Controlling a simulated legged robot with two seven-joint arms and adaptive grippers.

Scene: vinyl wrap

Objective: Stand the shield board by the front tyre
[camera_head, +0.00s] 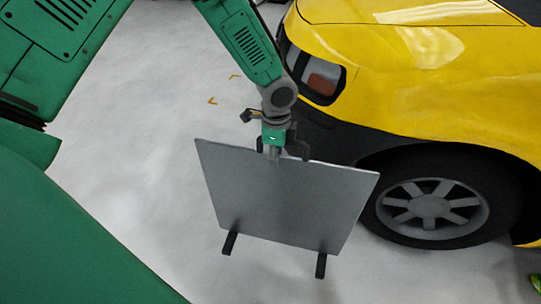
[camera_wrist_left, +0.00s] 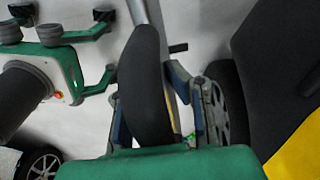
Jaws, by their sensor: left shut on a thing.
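The shield board (camera_head: 290,195) is a flat grey panel with two dark feet along its lower edge. It is roughly upright and slightly tilted in the picture. My left gripper (camera_head: 275,150) is shut on it at the middle of its top edge. In the left wrist view, a dark rounded grip (camera_wrist_left: 145,90) sits between the fingers of my left gripper (camera_wrist_left: 157,108). The front tyre (camera_head: 507,195) of the yellow car is just right of the board, whose right edge overlaps it in the picture. I cannot tell whether the feet touch the floor. My right gripper is not in view.
The yellow car (camera_head: 450,95) fills the upper right, with a dark lower bumper (camera_head: 335,135) close behind the board. The pale floor (camera_head: 130,120) is open to the left, with small yellow corner marks (camera_head: 212,101) on it.

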